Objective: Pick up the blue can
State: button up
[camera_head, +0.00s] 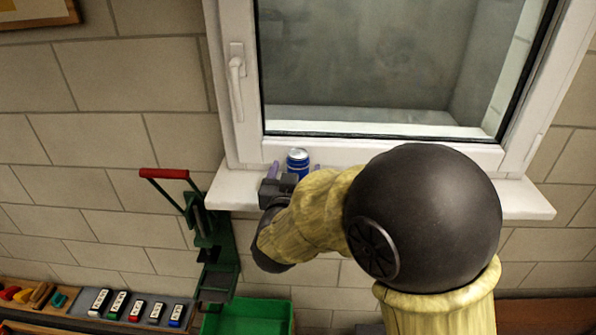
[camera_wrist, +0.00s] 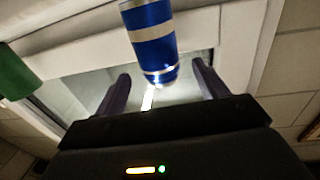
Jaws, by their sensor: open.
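The blue can (camera_head: 298,161) with a silver top stands upright on the white window sill, near the sill's left part. It also shows in the wrist view (camera_wrist: 152,42), upper middle, blue with silver bands. My gripper (camera_head: 294,170) is at the sill with its purple fingers apart. In the wrist view the fingers (camera_wrist: 160,84) are open, one to each side of the can's lower end in the picture. No finger visibly touches the can. In the head view my gripper hides the can's lower part.
The white sill (camera_head: 530,199) runs below the closed window (camera_head: 370,70). A green press with a red handle (camera_head: 165,173) stands left of the sill. A green bin (camera_head: 246,318) is below. Several small labelled items lie at the lower left.

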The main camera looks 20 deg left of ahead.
jog(key=w+p, duration=0.3)
jog(key=w, duration=0.1)
jog(key=shift+a+r, duration=0.25)
jog(key=shift+a, duration=0.05)
jog(key=shift+w+f, duration=0.2)
jog(key=shift+w, duration=0.4)
jog(key=shift+s+a, duration=0.1)
jog(key=shift+s, duration=0.25)
jog(key=shift+w, duration=0.25)
jog(key=shift+c, duration=0.2)
jog(key=c, duration=0.4)
jog(key=shift+c, duration=1.4)
jog(key=c, duration=0.3)
jog(key=shift+s, duration=0.15)
